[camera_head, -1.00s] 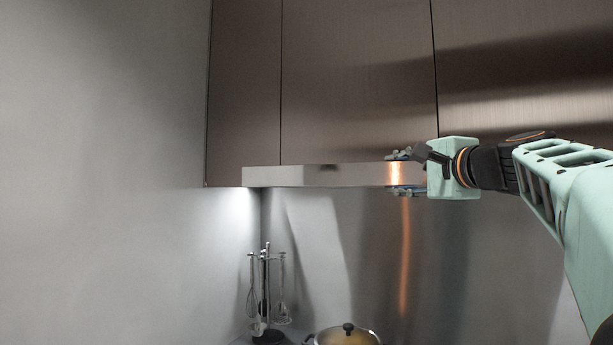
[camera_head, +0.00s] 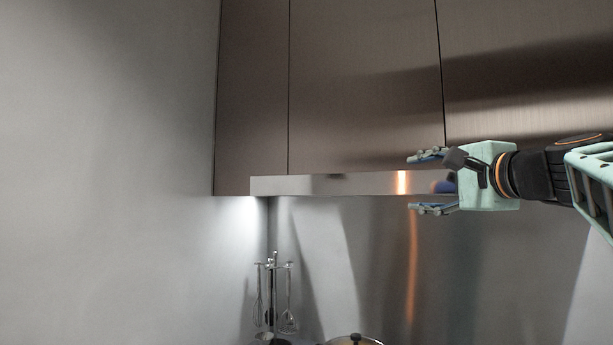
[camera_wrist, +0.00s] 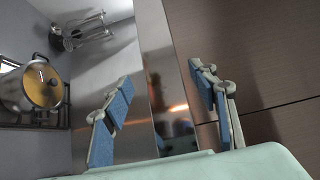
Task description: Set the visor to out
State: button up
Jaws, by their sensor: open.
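The visor (camera_head: 300,185) is a thin, shiny metal strip running along the bottom of the wall cabinets in the head view. In the wrist view the visor (camera_wrist: 158,70) runs as a slanted metal band between my fingers. My gripper (camera_head: 412,183) is open, with one finger above the level of the strip and one below it. The wrist view shows the open gripper (camera_wrist: 165,95) with blue pads on either side of the band. No contact with the strip is visible. The strip's right part is hidden behind my gripper.
Brown cabinet doors (camera_head: 360,80) stand above the strip. A grey wall (camera_head: 100,180) closes the left side.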

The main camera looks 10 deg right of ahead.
jog(key=shift+s+d+r, duration=0.1)
jog(key=shift+s, duration=0.7)
jog(key=shift+s+d+r, duration=0.1)
jog(key=shift+s, duration=0.7)
jog(key=shift+w, duration=0.1)
